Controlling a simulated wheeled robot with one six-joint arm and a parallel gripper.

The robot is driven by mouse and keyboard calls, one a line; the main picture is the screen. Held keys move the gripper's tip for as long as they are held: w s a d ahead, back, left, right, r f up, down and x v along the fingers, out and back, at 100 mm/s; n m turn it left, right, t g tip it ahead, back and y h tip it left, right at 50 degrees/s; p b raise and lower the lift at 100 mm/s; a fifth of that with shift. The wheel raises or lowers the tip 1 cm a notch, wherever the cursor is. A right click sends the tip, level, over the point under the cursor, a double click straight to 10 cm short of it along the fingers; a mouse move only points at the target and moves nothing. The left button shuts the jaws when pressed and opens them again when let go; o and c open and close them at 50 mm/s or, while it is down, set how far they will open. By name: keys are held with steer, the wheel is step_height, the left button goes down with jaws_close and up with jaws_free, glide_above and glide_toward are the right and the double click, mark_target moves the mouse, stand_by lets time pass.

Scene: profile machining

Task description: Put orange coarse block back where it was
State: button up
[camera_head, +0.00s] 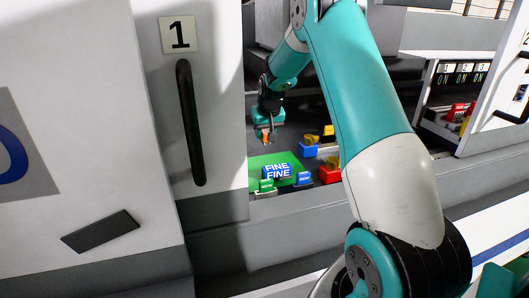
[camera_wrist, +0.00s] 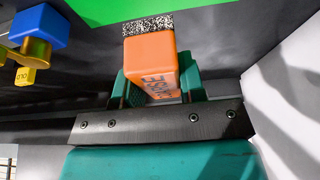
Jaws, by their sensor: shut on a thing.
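The orange coarse block (camera_wrist: 150,62) is between the two green fingers of my gripper (camera_wrist: 154,84) in the wrist view, with its dark lettering partly covered. My gripper is shut on it. A black-and-white speckled patch (camera_wrist: 147,26) shows at the block's far end. In the head view my gripper (camera_head: 265,130) is inside the machine bay behind the door marked 1, and the orange block (camera_head: 265,138) is a small patch below it. I cannot tell whether the block touches the surface under it.
A green plate (camera_head: 262,162) with a blue FINE block (camera_head: 277,171) lies in front of my gripper. A blue holder with a gold piece (camera_head: 308,149) and a red holder (camera_head: 330,174) stand to its right. The white door (camera_head: 215,100) borders the bay on the left.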

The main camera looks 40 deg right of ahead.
mark_target(264, 160)
step_height(264, 160, down, 9)
steer(key=shift+r+p, duration=0.15)
steer(key=shift+p, duration=0.5)
steer(key=o, duration=1)
steer(key=shift+s+r, duration=0.1)
steer(key=shift+r, duration=0.3)
steer(key=b+v, duration=0.2)
steer(key=v, duration=0.9)
steer(key=shift+s+a+r, duration=0.1)
steer(key=shift+r, duration=0.05)
